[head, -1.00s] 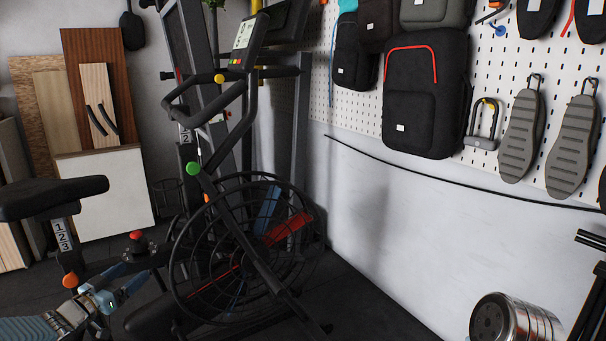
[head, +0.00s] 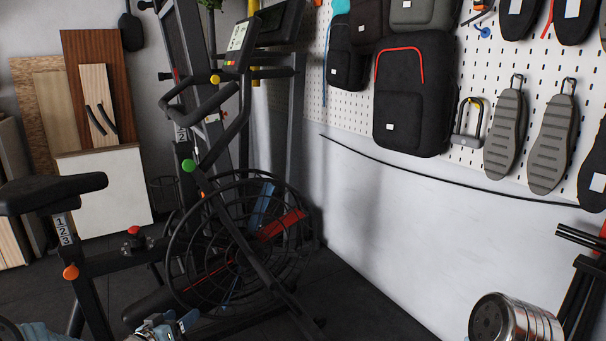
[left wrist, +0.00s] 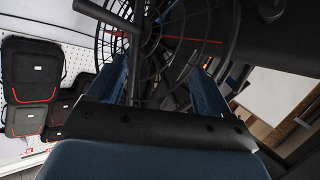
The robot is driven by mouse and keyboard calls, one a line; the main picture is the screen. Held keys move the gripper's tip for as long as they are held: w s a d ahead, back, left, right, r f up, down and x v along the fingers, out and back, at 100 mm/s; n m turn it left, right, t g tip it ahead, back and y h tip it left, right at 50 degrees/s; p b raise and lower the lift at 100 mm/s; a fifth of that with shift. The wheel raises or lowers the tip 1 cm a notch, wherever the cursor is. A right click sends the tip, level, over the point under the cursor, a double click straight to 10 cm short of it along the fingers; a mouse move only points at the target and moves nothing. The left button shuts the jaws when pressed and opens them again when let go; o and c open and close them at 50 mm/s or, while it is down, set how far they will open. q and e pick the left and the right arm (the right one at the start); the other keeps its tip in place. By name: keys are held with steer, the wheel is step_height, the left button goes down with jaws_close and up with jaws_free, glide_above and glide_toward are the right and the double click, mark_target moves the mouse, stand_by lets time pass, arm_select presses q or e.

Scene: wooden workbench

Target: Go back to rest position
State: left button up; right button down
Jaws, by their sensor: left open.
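My left gripper (head: 170,326) shows at the bottom edge of the head view, left of centre, in front of the exercise bike's lower frame. Only its front end is in the picture. In the left wrist view its two blue fingers (left wrist: 163,82) stand apart with nothing held between them. The bike's black fan cage (left wrist: 150,45) lies beyond the fingers. My right gripper is not in view.
The exercise bike's fan cage (head: 238,248) and seat (head: 55,192) stand close to the left arm. A pegboard wall with backpacks (head: 412,95) is on the right. A metal cylinder (head: 525,322) and dark rack are at bottom right. Dark floor (head: 365,305) between is clear.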

arm_select(q)
steer(key=s+d+f+n+g, duration=0.2)
steer(key=s+d+f+g, duration=0.5)
steer(key=s+d+f, duration=0.8)
steer(key=s+d+f+g, duration=0.2)
steer(key=s+d+g, duration=0.1)
steer(key=s, duration=0.6)
steer(key=s+d+f+g, duration=0.3)
steer(key=s, duration=0.6)
steer(key=shift+d+p, duration=0.35)
steer(key=shift+p, duration=0.05)
